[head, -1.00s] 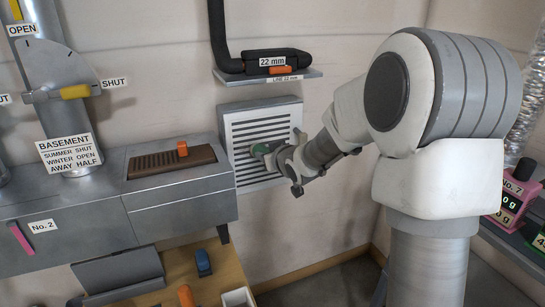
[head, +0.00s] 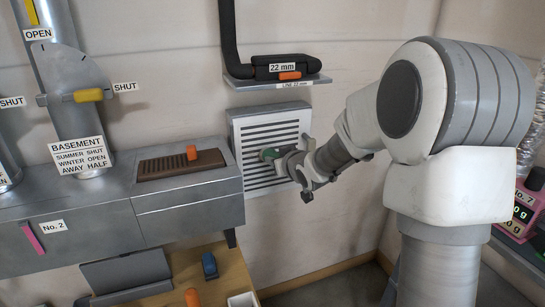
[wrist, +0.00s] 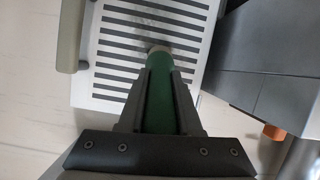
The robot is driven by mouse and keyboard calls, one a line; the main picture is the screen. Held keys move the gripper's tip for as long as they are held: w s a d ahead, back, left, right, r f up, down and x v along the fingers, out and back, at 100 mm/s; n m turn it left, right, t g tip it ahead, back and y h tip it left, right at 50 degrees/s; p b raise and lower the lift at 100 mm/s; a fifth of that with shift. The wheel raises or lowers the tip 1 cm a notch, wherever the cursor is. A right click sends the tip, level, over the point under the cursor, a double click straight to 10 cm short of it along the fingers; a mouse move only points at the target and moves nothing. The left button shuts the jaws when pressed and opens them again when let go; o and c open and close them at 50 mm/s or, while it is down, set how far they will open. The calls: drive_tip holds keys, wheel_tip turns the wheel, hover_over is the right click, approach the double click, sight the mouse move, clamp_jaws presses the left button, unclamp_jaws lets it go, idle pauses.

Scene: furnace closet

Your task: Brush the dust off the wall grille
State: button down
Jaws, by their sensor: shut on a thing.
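The wall grille (head: 292,124) is a white square frame with dark horizontal slots, on the wall right of the metal duct. It also shows in the wrist view (wrist: 125,15). My gripper (head: 277,155) is in front of the grille's middle. In the wrist view my gripper (wrist: 160,72) is shut on a green handle (wrist: 160,110), taken to be the brush. The green handle (head: 268,154) points at the slots, and its far end is at or very near the grille face. Faint grey marks show around the slots, but I cannot clearly make out dust.
The metal duct (head: 190,195) with a brown slotted plate (head: 180,165) and orange tab stands close left of the grille. A shelf (head: 277,82) with a black pipe is just above. A wooden bench (head: 235,275) is below left. Bare wall is free to the right.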

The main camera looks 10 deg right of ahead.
drive_tip(key=shift+w+d+p, duration=0.15)
drive_tip(key=shift+d+p, duration=0.3)
drive_tip(key=shift+d, duration=0.3)
drive_tip(key=shift+w+d+p, duration=0.1)
drive_tip(key=shift+d+p, duration=0.35)
drive_tip(key=shift+d, duration=0.25)
drive_tip(key=a+b, duration=0.1)
drive_tip(key=a, duration=0.1)
drive_tip(key=s+a+b, duration=0.1)
drive_tip(key=a+b, duration=0.1)
drive_tip(key=shift+a, duration=0.2)
drive_tip(key=shift+w+d, duration=0.1)
drive_tip(key=shift+w+d+r+p, duration=0.1)
drive_tip(key=shift+d+p, duration=0.3)
drive_tip(key=shift+d, duration=0.1)
drive_tip(key=shift+w+d+r+p, duration=0.1)
drive_tip(key=shift+d+p, duration=0.25)
drive_tip(key=shift+d, duration=0.15)
drive_tip(key=w+d+p, duration=0.1)
drive_tip(key=d+p, duration=0.3)
drive_tip(key=d, duration=0.2)
drive_tip(key=shift+d+f, duration=0.2)
drive_tip(key=shift+d, duration=0.05)
drive_tip(key=shift+w, duration=0.15)
